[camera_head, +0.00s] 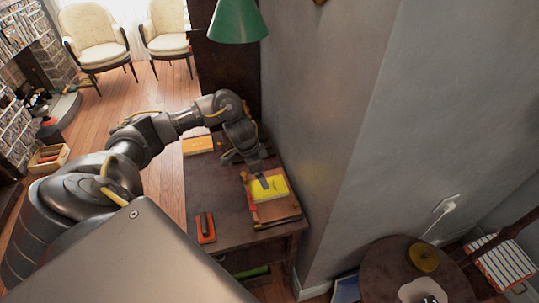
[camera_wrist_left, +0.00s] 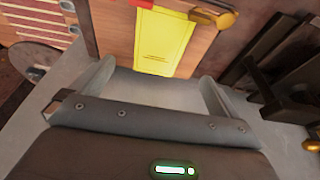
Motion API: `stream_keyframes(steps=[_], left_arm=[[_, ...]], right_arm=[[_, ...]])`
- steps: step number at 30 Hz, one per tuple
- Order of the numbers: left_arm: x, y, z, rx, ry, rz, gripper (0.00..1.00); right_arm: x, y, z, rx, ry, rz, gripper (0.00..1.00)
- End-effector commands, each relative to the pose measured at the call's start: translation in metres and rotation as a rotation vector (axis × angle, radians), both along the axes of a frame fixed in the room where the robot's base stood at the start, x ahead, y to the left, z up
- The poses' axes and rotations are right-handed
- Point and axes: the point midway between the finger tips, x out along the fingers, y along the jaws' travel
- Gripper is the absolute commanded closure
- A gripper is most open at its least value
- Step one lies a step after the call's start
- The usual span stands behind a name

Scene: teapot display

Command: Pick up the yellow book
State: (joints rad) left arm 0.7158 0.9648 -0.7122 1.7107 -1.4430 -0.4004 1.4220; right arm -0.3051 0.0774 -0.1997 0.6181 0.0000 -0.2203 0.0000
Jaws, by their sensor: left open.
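The yellow book (camera_head: 273,187) lies flat on a brown wooden tray or board (camera_head: 279,211) on the dark table near the wall. I cannot tell whether the fingertips touch the book. My right gripper is in neither view.
An orange-yellow book (camera_head: 198,144) lies on the far end of the dark table (camera_head: 208,185). A red item (camera_head: 206,228) lies near its front edge. A green lamp shade (camera_head: 238,20) hangs above. The grey wall (camera_head: 325,150) stands close on the right.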

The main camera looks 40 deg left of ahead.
Motion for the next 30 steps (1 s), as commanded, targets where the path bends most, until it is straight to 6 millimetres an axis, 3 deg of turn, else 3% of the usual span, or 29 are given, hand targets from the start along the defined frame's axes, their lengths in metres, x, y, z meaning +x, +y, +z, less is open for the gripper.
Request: stream_keyframes(steps=[6, 15, 24, 30], left_arm=[[0.006, -0.005, -0.033, -0.001, 0.002, 0.002, 0.0], [0.008, -0.006, -0.045, 0.0, 0.001, 0.004, 0.0], [0.015, -0.012, -0.085, 0.001, 0.002, 0.005, 0.0], [0.017, -0.013, -0.092, 0.002, -0.001, 0.004, 0.0]], right_arm=[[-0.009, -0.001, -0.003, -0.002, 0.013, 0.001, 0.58], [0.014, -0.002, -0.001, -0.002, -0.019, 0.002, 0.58], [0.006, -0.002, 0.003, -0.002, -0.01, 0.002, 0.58], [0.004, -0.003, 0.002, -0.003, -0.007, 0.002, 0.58]])
